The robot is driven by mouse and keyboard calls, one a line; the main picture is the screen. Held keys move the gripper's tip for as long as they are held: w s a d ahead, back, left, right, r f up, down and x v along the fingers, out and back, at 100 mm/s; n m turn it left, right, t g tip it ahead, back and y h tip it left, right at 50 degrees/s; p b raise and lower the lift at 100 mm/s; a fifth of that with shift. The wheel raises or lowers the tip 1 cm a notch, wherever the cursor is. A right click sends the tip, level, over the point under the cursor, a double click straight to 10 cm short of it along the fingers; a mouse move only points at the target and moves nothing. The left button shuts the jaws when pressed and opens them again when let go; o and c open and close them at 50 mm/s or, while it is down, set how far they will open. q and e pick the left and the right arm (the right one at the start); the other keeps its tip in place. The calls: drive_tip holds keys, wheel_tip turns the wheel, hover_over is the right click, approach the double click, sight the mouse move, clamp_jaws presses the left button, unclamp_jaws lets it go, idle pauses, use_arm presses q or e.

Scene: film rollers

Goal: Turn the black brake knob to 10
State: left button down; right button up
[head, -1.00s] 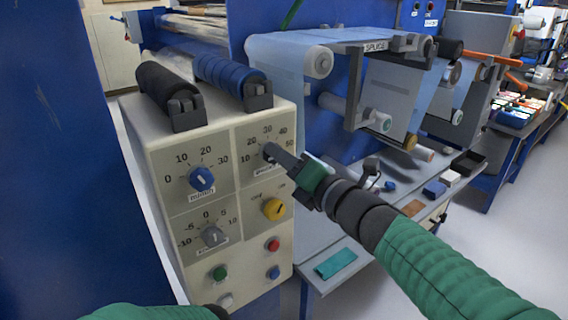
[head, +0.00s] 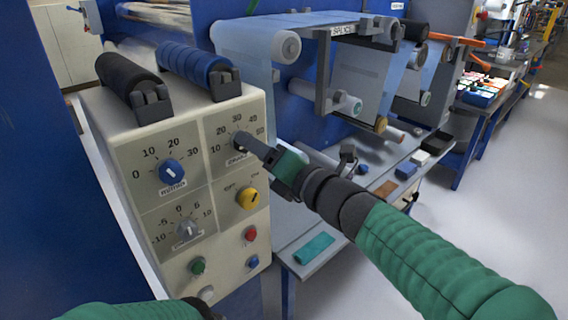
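The brake dial, marked 10 to 50, is at the top right of the cream control box (head: 110,110). My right gripper (head: 243,141) reaches in from the right, with its dark fingertips at the middle of this dial. The fingers cover most of the black knob, so its pointer cannot be read. The fingers show nearly as one narrow bar, and I cannot tell whether they grip the knob. The label under the dial is partly covered. My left arm's green sleeve and dark wrist show at the bottom left; its gripper is out of view.
Nearby on the box are a blue knob (head: 171,172), a grey knob (head: 187,230), a yellow switch (head: 248,198), and red (head: 250,233), green (head: 197,266) and blue (head: 252,262) buttons. Black (head: 127,74) and blue (head: 193,64) rollers lie on top. A bench with a teal cloth (head: 314,248) stands at the right.

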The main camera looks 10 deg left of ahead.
drive_tip(key=p+v, duration=0.1)
drive_tip(key=v, duration=1.4)
drive_tip(key=shift+p, duration=0.35)
drive_tip(key=w+d+f+m+h, duration=0.2)
drive_tip(key=d+f+m+h, duration=0.4)
drive_tip(key=d+f+m, duration=0.4)
drive_tip(key=w+d+f+m+h, duration=0.3)
drive_tip(key=d+f+m+h, duration=0.35)
drive_tip(key=f+m, duration=0.55)
drive_tip(key=s+d+f+m+g+h, duration=0.1)
drive_tip(key=s+d+f+m+g, duration=0.25)
drive_tip(key=s+f+m, duration=0.4)
drive_tip(key=s+d+f+m+g+h, duration=0.1)
drive_tip(key=s+d+f+m+g, duration=0.1)
drive_tip(key=s+f+m+g, duration=0.45)
wheel_tip(320, 180, up, 24)
drive_tip(key=s+t+p, duration=0.1)
drive_tip(key=s+p, duration=0.1)
drive_tip(key=p, duration=2.3)
drive_tip(key=shift+s+r+t+p, duration=0.2)
drive_tip(key=shift+s+t+p, duration=0.1)
drive_tip(key=shift+s+p, duration=0.1)
